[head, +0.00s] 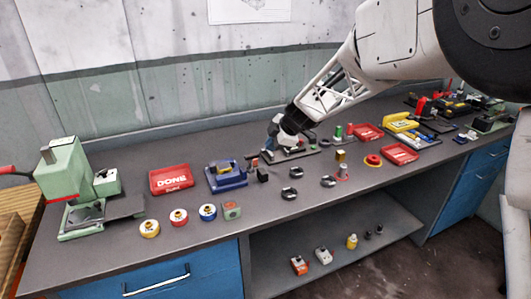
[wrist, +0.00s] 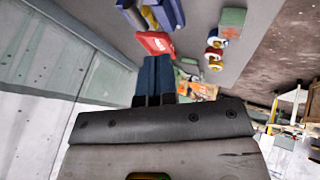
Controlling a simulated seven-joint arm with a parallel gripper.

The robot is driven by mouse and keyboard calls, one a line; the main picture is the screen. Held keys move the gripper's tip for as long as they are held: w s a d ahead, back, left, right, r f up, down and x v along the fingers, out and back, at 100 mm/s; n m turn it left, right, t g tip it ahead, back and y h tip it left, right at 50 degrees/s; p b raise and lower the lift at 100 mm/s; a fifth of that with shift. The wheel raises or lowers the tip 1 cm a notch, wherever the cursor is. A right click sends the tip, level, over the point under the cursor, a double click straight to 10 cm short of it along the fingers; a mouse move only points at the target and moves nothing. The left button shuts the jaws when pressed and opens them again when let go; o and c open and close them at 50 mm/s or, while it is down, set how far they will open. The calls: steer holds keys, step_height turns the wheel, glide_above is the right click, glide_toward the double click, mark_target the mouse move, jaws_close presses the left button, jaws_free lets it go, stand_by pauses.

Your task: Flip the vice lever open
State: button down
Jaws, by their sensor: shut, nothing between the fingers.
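My gripper (head: 268,150) is low over the middle of the bench in the head view. In the wrist view its two dark fingers (wrist: 154,82) are together with nothing between them. A low grey metal fixture (head: 298,154), which may be the vice, lies just under and beside my gripper. My gripper hides part of it, and I cannot make out its lever or whether the two touch. The wrist view does not clearly show this fixture.
Left of my gripper are a blue fixture (head: 228,178), the red DONE tray (head: 172,180) and a green press (head: 66,170). Coloured rings (head: 179,217) and a green box (head: 231,210) line the front. Dark rings (head: 289,194) lie in front of my gripper. Red trays (head: 400,154) stand right.

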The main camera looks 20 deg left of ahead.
steer(key=shift+v, duration=1.15)
steer(key=shift+w+a, duration=0.1)
steer(key=s+d+r+m+h, duration=0.1)
steer(key=s+d+r+m, duration=0.3)
steer(key=d, duration=0.5)
steer(key=s+d+r+m+t+h, duration=0.1)
steer(key=s+d+m, duration=0.3)
steer(key=s+d, duration=0.3)
steer(key=s+d+r+m+h, duration=0.1)
steer(key=s+d+r+m, duration=0.25)
steer(key=d, duration=0.65)
steer(key=s+d+f+m+h, duration=0.2)
steer(key=s+d+m, duration=0.5)
steer(key=s, duration=0.5)
steer(key=s+d+f+m+h, duration=0.1)
steer(key=s+d+m+h, duration=0.1)
steer(key=s+d+m, duration=0.5)
steer(key=s+d, duration=0.5)
steer(key=shift+f+t, duration=0.4)
